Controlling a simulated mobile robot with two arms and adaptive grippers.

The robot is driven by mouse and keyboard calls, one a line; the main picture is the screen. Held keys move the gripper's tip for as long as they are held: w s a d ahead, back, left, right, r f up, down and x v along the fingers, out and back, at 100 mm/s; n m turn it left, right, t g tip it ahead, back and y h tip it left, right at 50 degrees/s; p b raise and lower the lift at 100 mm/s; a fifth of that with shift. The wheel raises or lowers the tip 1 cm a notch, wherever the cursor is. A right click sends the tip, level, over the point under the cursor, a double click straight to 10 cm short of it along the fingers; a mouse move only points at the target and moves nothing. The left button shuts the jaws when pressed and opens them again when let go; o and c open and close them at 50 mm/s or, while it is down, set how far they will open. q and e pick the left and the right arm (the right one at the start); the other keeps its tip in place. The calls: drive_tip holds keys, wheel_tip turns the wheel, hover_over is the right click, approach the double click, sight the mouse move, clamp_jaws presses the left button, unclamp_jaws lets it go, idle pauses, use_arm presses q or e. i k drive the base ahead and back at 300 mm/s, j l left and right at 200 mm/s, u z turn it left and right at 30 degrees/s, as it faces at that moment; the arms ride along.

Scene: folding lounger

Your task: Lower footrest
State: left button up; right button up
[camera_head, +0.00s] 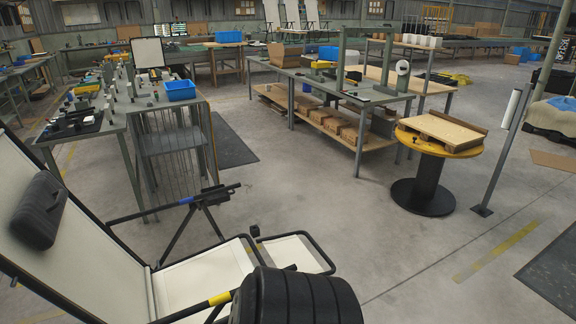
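The folding lounger stands at the lower left, with a black tube frame and pale fabric. Its backrest (75,262) leans back at the left, with a dark headrest pillow (40,210) on it. The seat (205,277) lies in front of the backrest. The footrest (297,254) extends beyond the seat's front end, roughly in line with it. The far armrest (160,211) is raised on its struts. The near armrest (192,311) has a yellow band. A black ribbed body at the bottom centre hides the near front corner of the seat. Neither of my grippers shows.
A round yellow-topped spool table (440,137) and a leaning grey post (503,150) stand at the right. A workbench with a blue bin (180,90) stands behind the lounger. A long shelf table (345,90) is farther back. The floor (400,250) right of the footrest is clear.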

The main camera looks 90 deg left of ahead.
sight(286, 250)
drive_tip(key=u, duration=3.25)
drive_tip(key=i+l+u, duration=0.15)
drive_tip(key=l+u, duration=0.15)
drive_tip(key=l, duration=0.15)
drive_tip(key=i+l+u, duration=0.15)
drive_tip(key=l+u, duration=0.2)
drive_tip(key=l, duration=0.15)
drive_tip(key=l+u, duration=0.3)
drive_tip(key=l, duration=0.2)
